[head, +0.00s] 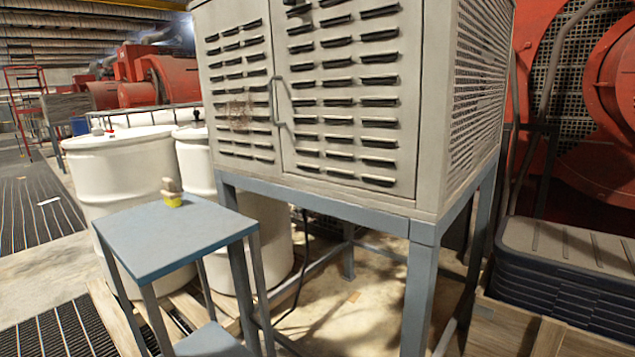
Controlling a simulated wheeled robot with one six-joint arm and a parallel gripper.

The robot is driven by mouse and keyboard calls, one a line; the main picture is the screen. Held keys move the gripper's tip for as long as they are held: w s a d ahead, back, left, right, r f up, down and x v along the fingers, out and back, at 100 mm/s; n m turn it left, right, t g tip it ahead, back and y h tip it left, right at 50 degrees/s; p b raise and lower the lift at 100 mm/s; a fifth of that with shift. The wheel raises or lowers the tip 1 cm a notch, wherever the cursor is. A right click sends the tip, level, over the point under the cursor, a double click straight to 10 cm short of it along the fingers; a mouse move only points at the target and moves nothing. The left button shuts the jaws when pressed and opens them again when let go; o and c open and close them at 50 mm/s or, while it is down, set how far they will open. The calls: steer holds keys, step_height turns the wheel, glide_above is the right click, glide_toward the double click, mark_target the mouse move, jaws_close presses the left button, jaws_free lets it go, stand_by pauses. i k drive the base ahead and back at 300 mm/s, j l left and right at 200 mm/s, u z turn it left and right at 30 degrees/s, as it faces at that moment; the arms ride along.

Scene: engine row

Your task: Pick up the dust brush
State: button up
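A small object that looks like the dust brush (172,193) stands near the far edge of a blue-grey table. It has a pale tan upper part and a yellow lower part, and it is too small to make out more detail. The small table (180,240) is at the lower left, with its top clear apart from this object. My gripper does not show in the head view.
A louvred grey cabinet (330,165) on a blue frame stands right behind the table. White drums (115,165) stand behind and left. Stacked dark lids (565,260) sit in a wooden crate at the right. Floor grating (40,215) lies at the left.

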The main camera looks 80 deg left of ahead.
mark_target(172, 196)
steer(key=u, duration=3.2)
